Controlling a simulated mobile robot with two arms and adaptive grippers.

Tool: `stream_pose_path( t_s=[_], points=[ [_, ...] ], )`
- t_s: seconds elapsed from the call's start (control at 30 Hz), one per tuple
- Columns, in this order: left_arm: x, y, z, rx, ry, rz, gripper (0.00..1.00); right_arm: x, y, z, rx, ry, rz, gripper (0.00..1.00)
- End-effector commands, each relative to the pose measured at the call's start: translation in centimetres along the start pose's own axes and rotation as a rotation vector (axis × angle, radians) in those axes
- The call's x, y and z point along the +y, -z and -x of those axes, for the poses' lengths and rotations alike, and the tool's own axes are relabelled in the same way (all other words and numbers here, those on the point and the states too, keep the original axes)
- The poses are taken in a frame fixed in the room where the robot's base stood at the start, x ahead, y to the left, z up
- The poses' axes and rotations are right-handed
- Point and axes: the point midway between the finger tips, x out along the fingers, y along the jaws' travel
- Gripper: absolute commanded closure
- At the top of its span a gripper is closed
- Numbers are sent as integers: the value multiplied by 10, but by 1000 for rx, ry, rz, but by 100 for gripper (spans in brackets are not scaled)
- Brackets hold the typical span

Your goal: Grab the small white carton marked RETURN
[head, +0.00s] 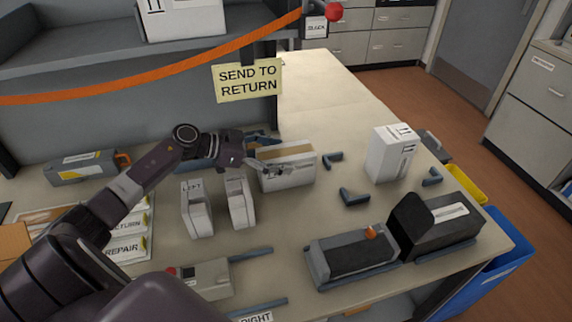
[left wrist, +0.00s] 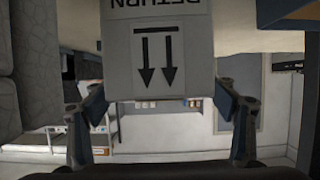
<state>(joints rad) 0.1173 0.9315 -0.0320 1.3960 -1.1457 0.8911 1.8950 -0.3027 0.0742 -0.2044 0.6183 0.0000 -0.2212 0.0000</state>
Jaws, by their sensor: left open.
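A small white carton (left wrist: 165,62) shows in the left wrist view with RETURN and two dark arrows, upside down in the picture. It lies in line with the space between the fingers of my left gripper (left wrist: 163,125). In the head view a white carton with dark arrows (head: 388,157) stands upright on the right part of the table; I take it to be the same one, though RETURN cannot be read there. My left gripper (head: 279,160) is open, to the left of that carton with a gap between. My right gripper is not in view.
A wide white box with a brown strip (head: 287,179) stands below my left gripper. Dark corner brackets (head: 354,196) lie between it and the carton. A dark grey tray unit (head: 350,257) sits in front. A SEND TO RETURN sign (head: 248,80) hangs behind.

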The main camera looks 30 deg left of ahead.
Motion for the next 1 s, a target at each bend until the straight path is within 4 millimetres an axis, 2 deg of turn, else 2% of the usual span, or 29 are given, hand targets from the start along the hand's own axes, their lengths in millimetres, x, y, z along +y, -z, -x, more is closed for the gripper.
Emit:
stream_pose_path(
  t_s=[0.13, 0.43, 0.9, 1.0],
  points=[
    [-1, 2, -16, 3, 1, 0, 22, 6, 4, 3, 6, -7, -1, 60],
    [-1, 0, -19, 0, 2, -1, 23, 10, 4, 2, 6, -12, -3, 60],
    [-1, 0, -19, 0, 2, -1, 75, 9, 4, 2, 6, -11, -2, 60],
    [-1, 2, -18, 3, 3, -2, 80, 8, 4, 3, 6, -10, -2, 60]
  ],
)
